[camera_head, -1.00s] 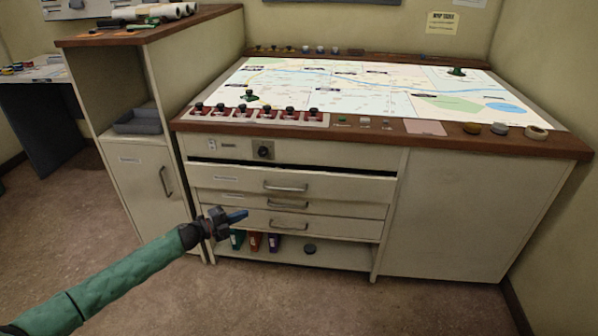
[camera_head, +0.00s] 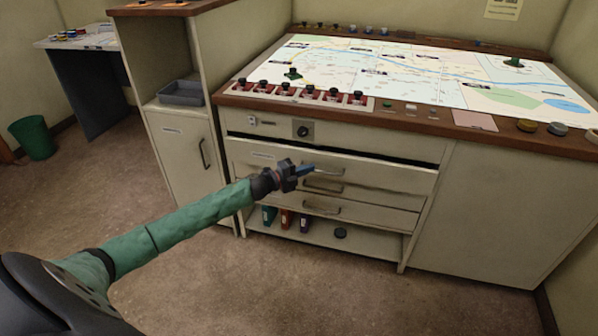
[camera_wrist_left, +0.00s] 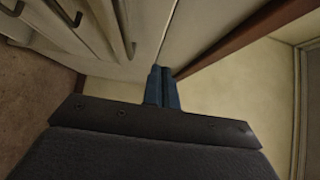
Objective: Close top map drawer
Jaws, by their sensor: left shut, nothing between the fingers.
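The top map drawer (camera_head: 390,175) is a cream drawer front with a metal bar handle, below the console's control strip. It stands out a little, with a dark gap along its top edge. My left gripper (camera_head: 308,170) is in front of this drawer, near its handle. Its blue fingers are shut and empty; I cannot tell if they touch the drawer. In the left wrist view the shut fingers (camera_wrist_left: 163,88) point along the cream cabinet front, with bar handles at upper left. My right gripper is not in view.
Lower drawers (camera_head: 375,210) look shut, above an open shelf (camera_head: 365,243) with several binders and a dark round object. The wooden worktop edge (camera_head: 420,122) overhangs above. A side cabinet (camera_head: 180,145) stands at left. The floor in front is clear.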

